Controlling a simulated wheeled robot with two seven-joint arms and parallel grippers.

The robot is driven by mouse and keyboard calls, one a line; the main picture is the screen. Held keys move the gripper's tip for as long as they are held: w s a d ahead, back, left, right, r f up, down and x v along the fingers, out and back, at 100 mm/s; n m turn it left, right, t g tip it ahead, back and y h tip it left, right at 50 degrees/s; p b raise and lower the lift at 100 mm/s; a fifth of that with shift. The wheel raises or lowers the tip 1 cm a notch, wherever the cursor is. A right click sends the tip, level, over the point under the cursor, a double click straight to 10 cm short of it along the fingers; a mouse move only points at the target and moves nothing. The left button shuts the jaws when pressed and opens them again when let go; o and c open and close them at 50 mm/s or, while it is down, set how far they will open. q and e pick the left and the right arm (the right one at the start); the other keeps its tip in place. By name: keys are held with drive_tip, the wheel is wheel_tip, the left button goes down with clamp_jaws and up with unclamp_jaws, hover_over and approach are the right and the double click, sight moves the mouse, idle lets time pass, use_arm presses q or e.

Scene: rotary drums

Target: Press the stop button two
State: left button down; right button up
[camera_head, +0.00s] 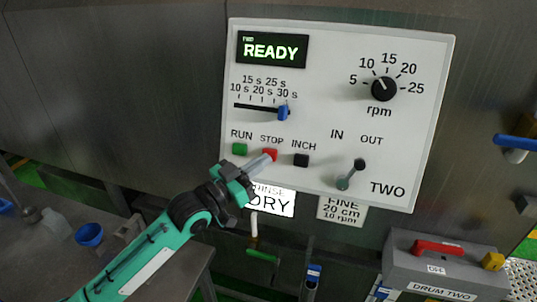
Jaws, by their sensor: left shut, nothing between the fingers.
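The white control panel (325,75) is marked TWO and its green display reads READY. The red stop button (270,154) sits under the word STOP, between the green run button (239,149) and the black inch button (301,160). My left gripper (267,161) is shut and empty. Its fingertips are right at the lower edge of the stop button and cover part of it. I cannot tell whether they touch it. My right gripper is not in view.
The panel also bears a blue slider (284,112), a black rpm knob (384,88) and an IN/OUT lever (350,175). A grey box (440,264) labelled DRUM TWO with a red handle stands at lower right.

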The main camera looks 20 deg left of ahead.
use_arm(q)
drive_tip(key=s+p, duration=0.1)
drive_tip(key=s+r, duration=0.1)
drive_tip(key=s, duration=0.1)
drive_tip(key=s+p, duration=0.1)
drive_tip(key=shift+s+a+r+p, duration=0.1)
drive_tip(key=shift+s+r+p, duration=0.2)
drive_tip(key=shift+s+r, duration=0.1)
drive_tip(key=shift+w, duration=0.1)
idle(0.4)
